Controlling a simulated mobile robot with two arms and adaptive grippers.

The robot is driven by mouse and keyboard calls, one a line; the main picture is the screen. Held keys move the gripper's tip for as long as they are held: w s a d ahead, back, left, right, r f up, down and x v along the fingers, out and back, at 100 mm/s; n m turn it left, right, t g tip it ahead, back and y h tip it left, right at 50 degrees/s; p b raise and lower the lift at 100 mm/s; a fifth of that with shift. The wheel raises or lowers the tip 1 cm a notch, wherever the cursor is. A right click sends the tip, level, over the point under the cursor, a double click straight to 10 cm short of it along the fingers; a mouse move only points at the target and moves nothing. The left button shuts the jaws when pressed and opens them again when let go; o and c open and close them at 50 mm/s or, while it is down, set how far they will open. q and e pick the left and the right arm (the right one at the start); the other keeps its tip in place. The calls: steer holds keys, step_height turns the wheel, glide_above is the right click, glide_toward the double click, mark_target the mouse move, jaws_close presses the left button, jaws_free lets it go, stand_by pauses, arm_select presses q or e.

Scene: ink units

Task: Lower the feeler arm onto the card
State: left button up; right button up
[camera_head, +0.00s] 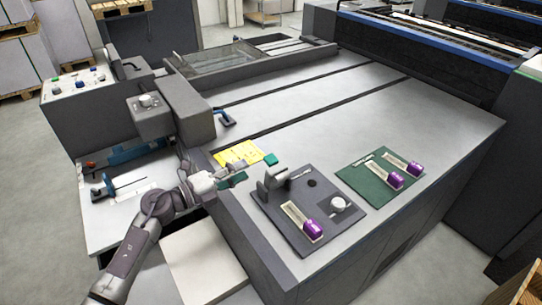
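The feeler arm seems to be the grey lever (274,186) standing at the upper left of a dark grey plate (272,211) on the table. A thin light piece (300,173) reaches right from its top; whether it touches anything is too small to tell. My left gripper (254,169) is just left of the lever, over the table's left edge, apart from it. Its two teal-tipped fingers look spread and empty. A yellow card-like sheet (238,154) lies behind the gripper, partly covered by it. I cannot tell which card is meant. My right gripper is not in view.
The dark plate also carries a purple-handled slider (312,229) and a round white knob (338,203). A green plate (370,181) with two purple-handled sliders lies to the right. A control box (150,116) stands at the back left.

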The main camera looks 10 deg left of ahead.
mark_target(265, 161)
arm_select(q)
steer(key=x, duration=0.9)
steer(key=shift+w+d+p, duration=0.2)
steer(key=shift+d+p, duration=0.05)
steer(key=shift+p, duration=0.1)
jaws_close()
steer(key=shift+f, duration=0.1)
